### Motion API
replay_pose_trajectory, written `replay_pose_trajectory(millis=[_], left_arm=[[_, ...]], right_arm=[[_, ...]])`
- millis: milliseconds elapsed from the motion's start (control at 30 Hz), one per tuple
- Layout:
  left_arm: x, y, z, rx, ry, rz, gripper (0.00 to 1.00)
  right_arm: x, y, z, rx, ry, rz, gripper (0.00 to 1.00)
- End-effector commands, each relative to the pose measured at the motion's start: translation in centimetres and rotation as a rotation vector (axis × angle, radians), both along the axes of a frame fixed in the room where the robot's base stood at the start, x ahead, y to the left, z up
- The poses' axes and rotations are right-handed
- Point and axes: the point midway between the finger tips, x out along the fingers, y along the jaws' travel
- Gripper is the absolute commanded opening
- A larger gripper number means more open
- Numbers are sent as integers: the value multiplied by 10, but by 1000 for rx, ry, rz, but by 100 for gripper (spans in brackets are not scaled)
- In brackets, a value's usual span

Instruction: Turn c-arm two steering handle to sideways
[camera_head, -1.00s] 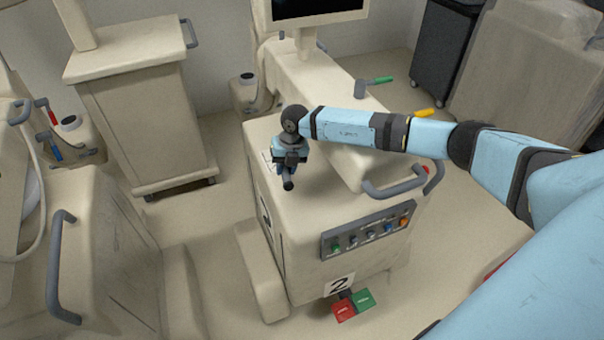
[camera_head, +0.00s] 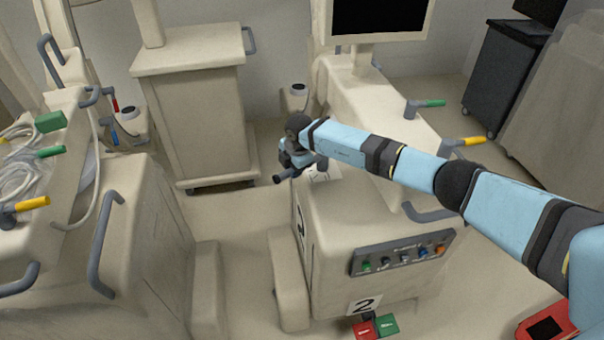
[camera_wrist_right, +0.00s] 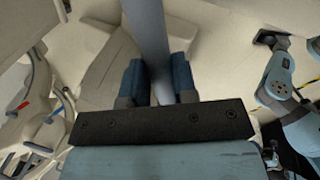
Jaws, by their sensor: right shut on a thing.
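C-arm two is the cream cart (camera_head: 385,225) with a "2" label in the head view. Its grey steering handle (camera_head: 278,179) is a short bar at the top left edge of the cart, lying roughly crosswise and sticking out to the left. My right gripper (camera_head: 288,168) is at this bar, reaching across the cart top. In the right wrist view, the blue fingers of the right gripper (camera_wrist_right: 160,82) are on both sides of a smooth grey bar (camera_wrist_right: 148,35), shut on it. Part of the handle is hidden behind the gripper in the head view. My left gripper is not in view.
The cart has a button panel (camera_head: 403,253), a front grey rail (camera_head: 428,213), a green lever (camera_head: 427,104) and a yellow lever (camera_head: 465,142). Red and green pedals (camera_head: 376,327) are below. Another cream cart (camera_head: 130,240) stands left, with open floor between.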

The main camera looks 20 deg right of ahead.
Motion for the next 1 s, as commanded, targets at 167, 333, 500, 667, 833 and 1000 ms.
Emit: replay_pose_trajectory(millis=[167,333,500,667,833,1000], left_arm=[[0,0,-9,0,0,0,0],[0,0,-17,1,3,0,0],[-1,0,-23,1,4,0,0],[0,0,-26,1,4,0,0],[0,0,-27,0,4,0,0],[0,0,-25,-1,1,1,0]], right_arm=[[20,5,0,3,-4,-156,0],[35,6,1,2,-6,-280,0],[46,5,1,3,-6,-372,0],[51,4,2,2,-5,-426,0],[55,3,3,2,-6,-455,0],[56,3,3,2,-6,-462,0]])
